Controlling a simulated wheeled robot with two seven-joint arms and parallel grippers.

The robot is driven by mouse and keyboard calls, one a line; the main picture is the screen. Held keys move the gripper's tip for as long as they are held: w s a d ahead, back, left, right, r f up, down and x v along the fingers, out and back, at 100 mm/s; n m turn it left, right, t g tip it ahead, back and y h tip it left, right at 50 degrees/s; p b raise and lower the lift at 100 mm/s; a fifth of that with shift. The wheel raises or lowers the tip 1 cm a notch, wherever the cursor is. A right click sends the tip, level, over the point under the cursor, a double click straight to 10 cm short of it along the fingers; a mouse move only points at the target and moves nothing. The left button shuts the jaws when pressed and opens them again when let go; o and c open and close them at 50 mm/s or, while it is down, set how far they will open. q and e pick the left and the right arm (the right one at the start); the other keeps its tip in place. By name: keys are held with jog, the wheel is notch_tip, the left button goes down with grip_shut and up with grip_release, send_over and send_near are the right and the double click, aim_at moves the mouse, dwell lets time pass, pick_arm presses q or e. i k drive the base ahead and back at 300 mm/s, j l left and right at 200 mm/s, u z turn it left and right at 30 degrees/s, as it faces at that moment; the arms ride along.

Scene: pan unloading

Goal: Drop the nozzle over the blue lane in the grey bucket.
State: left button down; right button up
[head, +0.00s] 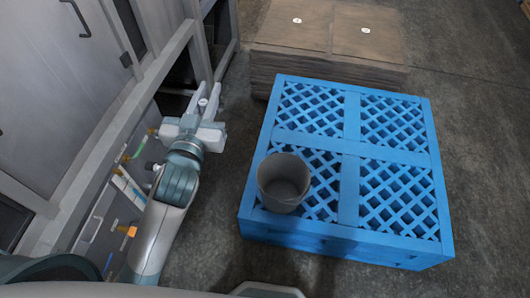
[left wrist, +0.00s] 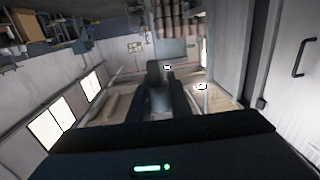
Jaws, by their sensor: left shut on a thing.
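My left gripper (head: 207,92) is shut on a small pale grey piece, which I take to be the nozzle (head: 203,103). It holds it up in the air beside the cabinet, left of and beyond the grey bucket. In the left wrist view, the dark fingers (left wrist: 166,80) show with a greyish shape between them; its details are unclear. The grey bucket (head: 283,182) stands upright and open on the near left part of the blue pallet; its inside looks empty. A narrow tray at the left holds a blue-edged piece (head: 124,189); I cannot tell whether this marks the blue lane.
The blue pallet (head: 350,190) stands on the dark floor, with stacked brown cardboard (head: 330,35) behind it. A grey cabinet (head: 60,100) runs along the left. An orange piece (head: 127,230) lies in the tray area. Bare floor separates the cabinet and pallet.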

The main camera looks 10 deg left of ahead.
aim_at(277, 195)
jog(key=l, duration=0.55)
jog(key=i+l, duration=0.15)
jog(key=l, duration=1)
jog(key=i, duration=0.05)
